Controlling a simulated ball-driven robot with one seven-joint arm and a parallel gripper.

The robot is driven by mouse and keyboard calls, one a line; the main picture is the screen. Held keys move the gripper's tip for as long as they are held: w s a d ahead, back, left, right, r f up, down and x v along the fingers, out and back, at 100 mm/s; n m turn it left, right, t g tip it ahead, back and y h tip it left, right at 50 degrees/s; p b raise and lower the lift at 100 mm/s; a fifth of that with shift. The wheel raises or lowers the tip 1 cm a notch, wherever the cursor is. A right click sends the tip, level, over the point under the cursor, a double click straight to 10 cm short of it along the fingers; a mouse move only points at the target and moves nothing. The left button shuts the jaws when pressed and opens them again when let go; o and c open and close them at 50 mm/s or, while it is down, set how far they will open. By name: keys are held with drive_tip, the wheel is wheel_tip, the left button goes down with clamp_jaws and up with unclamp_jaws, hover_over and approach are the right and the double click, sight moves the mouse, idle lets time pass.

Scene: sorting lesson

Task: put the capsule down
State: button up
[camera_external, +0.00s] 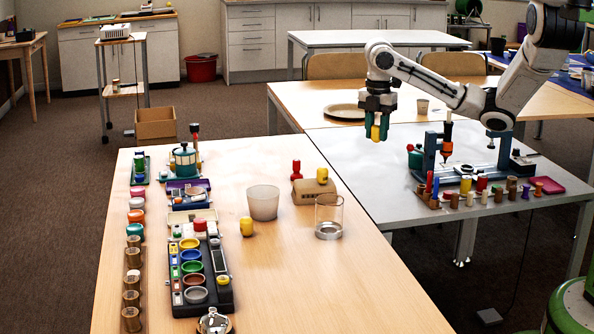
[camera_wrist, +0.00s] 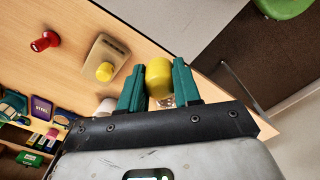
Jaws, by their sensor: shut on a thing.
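My gripper (camera_external: 379,122) is shut on a yellow capsule (camera_external: 376,133) and holds it in the air, clear of any surface. In the wrist view the capsule (camera_wrist: 159,76) sits between the two green fingers, with its top end showing. Another yellow capsule (camera_external: 246,226) stands on the wooden table (camera_external: 290,285). A third yellow piece (camera_external: 322,174) stands on a small wooden block (camera_external: 309,191), also seen in the wrist view (camera_wrist: 109,54). A red piece (camera_external: 296,169) is beside or behind the block.
A frosted cup (camera_external: 263,203) and a clear glass (camera_external: 329,218) stand near the block. A black tray of coloured bowls (camera_external: 202,290) and a row of jars fill the table's left side. The grey table (camera_external: 400,205) holds coloured pegs and a device. The wooden table's front right is bare.

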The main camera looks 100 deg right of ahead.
drive_tip(key=shift+d+f, duration=0.2)
drive_tip(key=w+d+f+b, duration=0.2)
drive_tip(key=w+f+b, duration=0.1)
drive_tip(key=w+d+f+b, duration=0.3)
drive_tip(key=w, duration=0.1)
drive_tip(key=w+d+f+b, duration=0.2)
drive_tip(key=w+b, duration=0.1)
drive_tip(key=shift+w+d+f, duration=0.15)
drive_tip(key=shift+d+f, duration=0.25)
drive_tip(key=shift+w+d+f, duration=0.2)
drive_tip(key=shift+w+f, duration=0.05)
drive_tip(key=shift+f, duration=1.65)
drive_tip(key=shift+f, duration=0.15)
drive_tip(key=o, duration=1)
